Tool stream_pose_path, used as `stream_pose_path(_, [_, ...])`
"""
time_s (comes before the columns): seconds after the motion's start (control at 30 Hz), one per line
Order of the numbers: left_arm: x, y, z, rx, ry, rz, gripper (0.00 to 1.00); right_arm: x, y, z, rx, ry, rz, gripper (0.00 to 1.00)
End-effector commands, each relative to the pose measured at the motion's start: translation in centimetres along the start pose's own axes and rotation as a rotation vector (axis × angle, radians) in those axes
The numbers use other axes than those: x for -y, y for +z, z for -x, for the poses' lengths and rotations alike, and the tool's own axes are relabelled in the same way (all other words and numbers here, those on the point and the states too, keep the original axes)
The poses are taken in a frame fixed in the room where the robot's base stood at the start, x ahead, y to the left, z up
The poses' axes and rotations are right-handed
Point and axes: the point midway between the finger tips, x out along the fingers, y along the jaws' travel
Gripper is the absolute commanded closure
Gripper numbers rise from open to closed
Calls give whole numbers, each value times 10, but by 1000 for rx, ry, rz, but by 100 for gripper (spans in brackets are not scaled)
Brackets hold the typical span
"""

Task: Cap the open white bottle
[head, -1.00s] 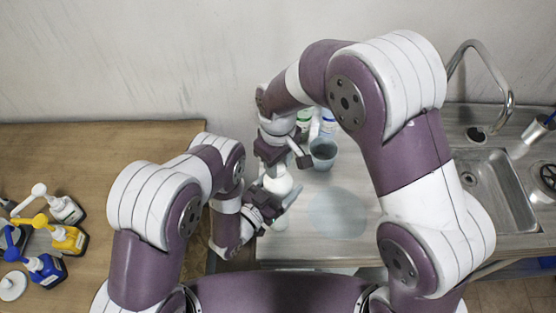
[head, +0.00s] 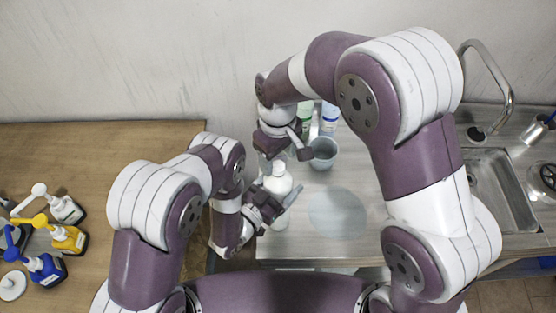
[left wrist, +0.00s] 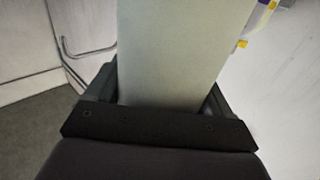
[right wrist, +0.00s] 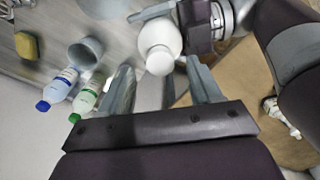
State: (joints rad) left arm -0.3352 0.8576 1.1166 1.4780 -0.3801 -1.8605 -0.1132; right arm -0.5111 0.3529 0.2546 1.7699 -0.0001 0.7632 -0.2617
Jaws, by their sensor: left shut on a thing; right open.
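The white bottle (head: 278,184) stands upright between the jaws of my left gripper (head: 276,198), which is shut on its body. In the left wrist view the bottle (left wrist: 175,55) fills the space between the fingers. In the right wrist view the bottle (right wrist: 158,35) has a round white cap (right wrist: 160,61) on its neck; how tightly it sits cannot be told. My right gripper (right wrist: 163,88) is open and empty, with its fingers apart from the cap. In the head view my right gripper (head: 272,162) is just above and behind the bottle top.
A grey cup (head: 323,153) stands right of the bottle, with a blue-capped bottle (right wrist: 60,90) and a green-capped bottle (right wrist: 86,99) close by. A yellow sponge (right wrist: 27,45) lies beyond. A sink (head: 495,185) is at right. Several pump bottles (head: 68,238) stand on the wooden table at left.

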Motion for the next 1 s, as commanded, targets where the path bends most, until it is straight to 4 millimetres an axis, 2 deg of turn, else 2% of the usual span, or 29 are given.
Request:
stream_pose_path(0.1, [0, 0, 0, 1, -1, 0, 100, 0, -1, 22, -4, 1, 0, 36])
stream_pose_path(0.3, [0, 0, 0, 1, -1, 0, 100, 0, 0, 46, -1, 0, 0, 36])
stream_pose_path(0.63, [0, 0, 0, 1, -1, 0, 100, 0, 0, 50, 1, 0, 0, 36])
stream_pose_path(0.67, [0, 0, 0, 1, -1, 0, 8, 0, 0, 50, 1, 0, 0, 36])
stream_pose_path(0.7, [0, 0, 0, 1, -1, 0, 0, 0, 0, 50, 1, 0, 0, 36])
stream_pose_path(1.0, [0, 0, 7, 3, -1, 0, 0, 0, 0, 52, 1, 0, 0, 36])
